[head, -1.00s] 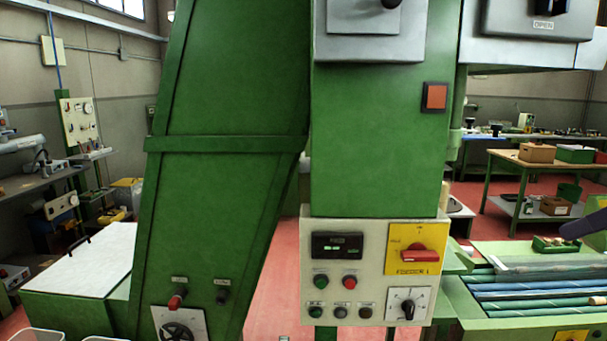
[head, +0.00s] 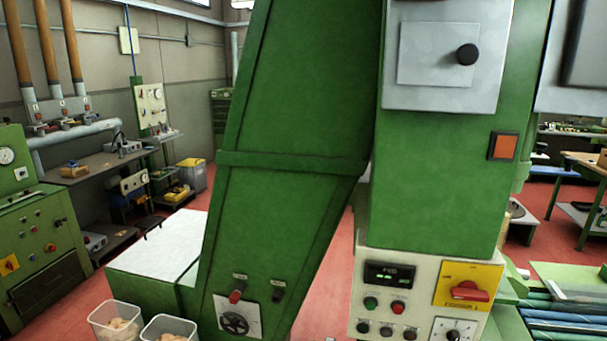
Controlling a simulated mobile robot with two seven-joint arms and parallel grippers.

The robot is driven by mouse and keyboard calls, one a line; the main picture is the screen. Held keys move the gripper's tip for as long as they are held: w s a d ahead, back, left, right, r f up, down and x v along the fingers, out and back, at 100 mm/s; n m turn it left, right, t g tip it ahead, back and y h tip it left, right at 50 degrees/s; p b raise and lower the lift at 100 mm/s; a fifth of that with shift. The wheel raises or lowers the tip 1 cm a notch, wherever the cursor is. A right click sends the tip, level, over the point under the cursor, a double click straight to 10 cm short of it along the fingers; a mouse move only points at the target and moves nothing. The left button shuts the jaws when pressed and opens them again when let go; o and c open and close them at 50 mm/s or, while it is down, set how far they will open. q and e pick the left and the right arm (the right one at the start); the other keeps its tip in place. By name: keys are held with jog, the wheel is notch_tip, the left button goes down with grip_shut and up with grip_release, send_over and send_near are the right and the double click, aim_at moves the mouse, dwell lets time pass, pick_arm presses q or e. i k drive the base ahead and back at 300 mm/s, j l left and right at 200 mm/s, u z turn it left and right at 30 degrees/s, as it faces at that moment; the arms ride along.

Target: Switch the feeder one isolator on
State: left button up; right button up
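The feeder one isolator is a red rotary handle (head: 469,292) on a yellow plate (head: 490,272), at the lower right of the head view. The handle lies roughly crosswise, near horizontal. The lettering below it is blurred here and seems to read FEEDER 1. The plate sits at the upper right of a cream control panel (head: 369,298) below a green cabinet (head: 434,190). Neither of my grippers shows in the head view.
The panel also has a dark display (head: 390,274), several push buttons and a black selector knob (head: 453,335). Tubs of corks (head: 116,322) are at the bottom. Red floor (head: 330,285) shows between.

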aim_at(468, 291)
jog(key=l, duration=1.8)
jog(key=k+l, duration=0.1)
jog(key=l, duration=1.65)
